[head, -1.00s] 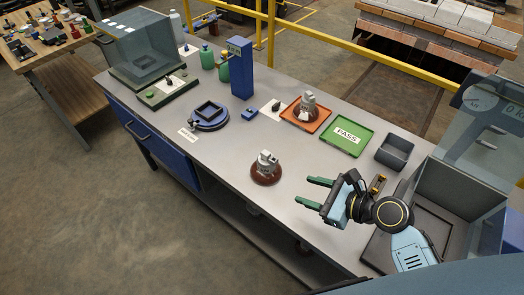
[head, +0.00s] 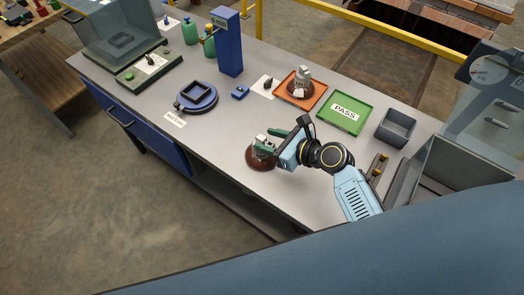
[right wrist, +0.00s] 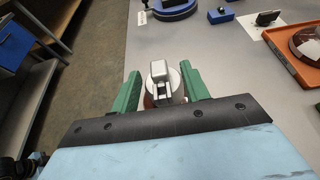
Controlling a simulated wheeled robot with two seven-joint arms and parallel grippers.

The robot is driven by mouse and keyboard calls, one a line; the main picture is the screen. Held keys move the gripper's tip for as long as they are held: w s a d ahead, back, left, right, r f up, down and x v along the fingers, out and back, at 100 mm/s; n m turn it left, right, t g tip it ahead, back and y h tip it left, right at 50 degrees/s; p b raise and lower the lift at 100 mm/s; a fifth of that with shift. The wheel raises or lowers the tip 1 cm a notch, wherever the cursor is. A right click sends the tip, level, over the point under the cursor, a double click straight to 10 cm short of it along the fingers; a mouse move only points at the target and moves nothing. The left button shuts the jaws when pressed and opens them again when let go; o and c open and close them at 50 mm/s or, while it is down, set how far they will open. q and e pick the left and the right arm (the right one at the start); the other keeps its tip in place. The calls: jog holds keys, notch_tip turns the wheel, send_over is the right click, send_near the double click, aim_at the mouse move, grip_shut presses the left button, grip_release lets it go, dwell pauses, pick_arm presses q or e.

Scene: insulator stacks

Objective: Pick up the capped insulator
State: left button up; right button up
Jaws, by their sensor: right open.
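A capped insulator (head: 260,163), a brown disc with a grey metal cap, stands upright on the grey workbench (head: 225,150). My right gripper (head: 272,141) is at its cap, with green fingers open. In the right wrist view, the pale grey cap (right wrist: 163,74) shows between the two open fingers (right wrist: 160,84), with gaps that look small; whether either finger touches it I cannot tell. The brown disc is mostly hidden there. A second capped insulator (head: 299,84) stands on the orange tray (head: 314,98). My left gripper is out of view.
A green PASS tray (head: 344,112) and a grey open bin (head: 395,128) lie behind my right arm. A blue round fixture (head: 196,97) and a blue post (head: 228,42) stand to the left. A clear-walled box with a gauge (head: 487,72) is at right. Bench front-left of the insulator is clear.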

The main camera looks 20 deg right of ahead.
jog(key=x, duration=0.2)
jog(key=shift+w+a+f, duration=0.1)
jog(key=shift+w+a, duration=0.05)
jog(key=shift+w, duration=0.05)
jog(key=shift+w+a+f, duration=0.1)
grip_shut()
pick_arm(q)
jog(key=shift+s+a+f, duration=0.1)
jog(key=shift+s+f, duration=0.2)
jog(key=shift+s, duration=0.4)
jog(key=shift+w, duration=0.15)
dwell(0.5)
